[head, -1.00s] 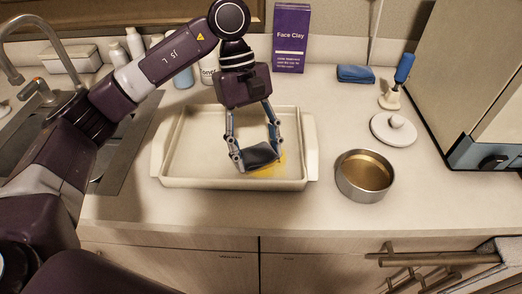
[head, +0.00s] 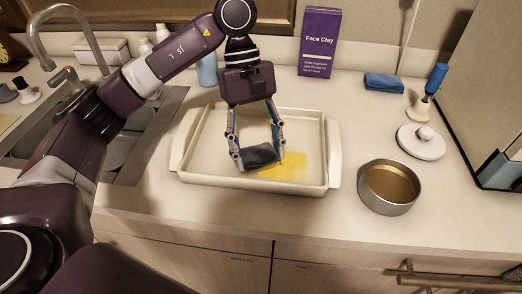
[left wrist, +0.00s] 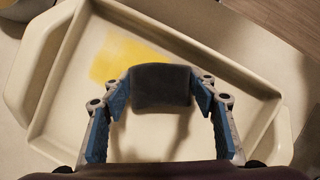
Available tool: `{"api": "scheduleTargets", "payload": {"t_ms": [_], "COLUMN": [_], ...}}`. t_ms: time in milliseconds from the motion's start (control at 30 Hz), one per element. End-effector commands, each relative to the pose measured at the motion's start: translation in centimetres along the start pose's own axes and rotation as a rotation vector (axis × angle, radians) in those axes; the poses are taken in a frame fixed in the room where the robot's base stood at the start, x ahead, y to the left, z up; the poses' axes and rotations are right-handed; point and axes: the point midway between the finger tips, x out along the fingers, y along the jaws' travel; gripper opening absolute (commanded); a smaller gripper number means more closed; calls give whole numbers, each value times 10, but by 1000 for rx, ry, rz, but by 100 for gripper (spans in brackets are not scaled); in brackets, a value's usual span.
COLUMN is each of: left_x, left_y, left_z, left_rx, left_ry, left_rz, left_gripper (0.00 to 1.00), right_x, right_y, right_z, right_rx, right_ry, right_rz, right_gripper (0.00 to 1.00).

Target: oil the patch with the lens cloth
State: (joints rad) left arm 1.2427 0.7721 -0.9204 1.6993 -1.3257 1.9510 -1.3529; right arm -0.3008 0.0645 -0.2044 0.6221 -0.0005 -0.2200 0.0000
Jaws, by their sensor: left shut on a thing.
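The lens cloth (head: 261,156) is a dark grey folded piece. My left gripper (head: 259,152) is shut on it, pointing down inside the cream tray (head: 331,162). The yellow patch (head: 287,167) lies on the tray floor, just right of the cloth in the head view and partly covered by it. In the left wrist view the cloth (left wrist: 160,86) sits between the fingertips, and the patch (left wrist: 124,56) shows above and left of it. I cannot tell whether the cloth touches the tray floor. My right gripper is not in view.
A metal pot of amber wax (head: 389,187) stands right of the tray. Behind it are a white lid (head: 420,143), a blue-handled brush (head: 428,95) and a blue folded cloth (head: 384,82). A purple Face Clay box (head: 319,43) stands at the wall. The sink (head: 130,150) is at left.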

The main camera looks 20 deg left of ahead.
Motion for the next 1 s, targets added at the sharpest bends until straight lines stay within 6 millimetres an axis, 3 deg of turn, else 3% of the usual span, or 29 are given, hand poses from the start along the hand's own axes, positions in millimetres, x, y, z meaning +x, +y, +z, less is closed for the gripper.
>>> {"api": "scheduleTargets", "payload": {"t_ms": [233, 1000], "left_x": [-10, -65], "left_y": [0, 1], "left_z": [4, 28], "left_rx": [0, -1], "left_ry": [1, 0], "left_rz": [1, 2], "left_gripper": [18, 18], "right_x": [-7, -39], "right_y": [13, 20], "right_z": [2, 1], "right_rx": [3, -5], "right_ry": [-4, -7], "right_rz": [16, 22], "right_gripper": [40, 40]}}
